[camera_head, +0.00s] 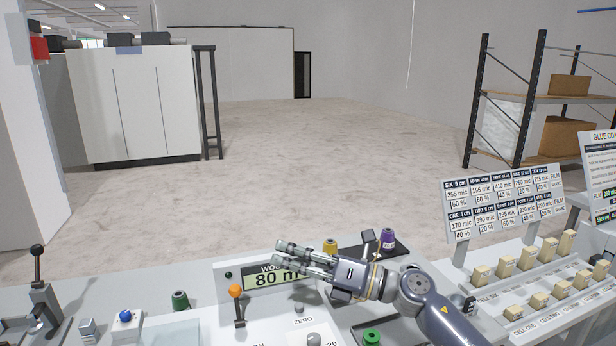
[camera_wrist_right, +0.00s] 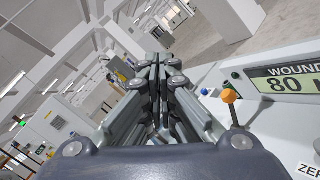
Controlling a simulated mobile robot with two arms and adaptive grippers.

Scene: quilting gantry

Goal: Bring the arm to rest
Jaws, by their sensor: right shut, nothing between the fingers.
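My right gripper (camera_head: 288,258) reaches in from the lower right in the head view, over the control desk, with its fingers pointing left. Its fingers are closed together with nothing between them, and in the right wrist view the fingers (camera_wrist_right: 160,75) meet at the tips. The gripper covers part of the display (camera_head: 265,281) that reads "80". An orange-knobbed lever (camera_head: 236,292) stands just left of and below the fingertips; it also shows in the right wrist view (camera_wrist_right: 229,97), right of the fingers. My left gripper is not in view.
The desk carries a green knob (camera_head: 180,300), a yellow knob (camera_head: 330,246), a purple knob (camera_head: 387,240), a blue button (camera_head: 126,317) and a black-knobbed lever (camera_head: 37,252). Beige switches (camera_head: 504,266) and a settings board (camera_head: 505,203) stand right. The floor beyond (camera_head: 300,150) is clear.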

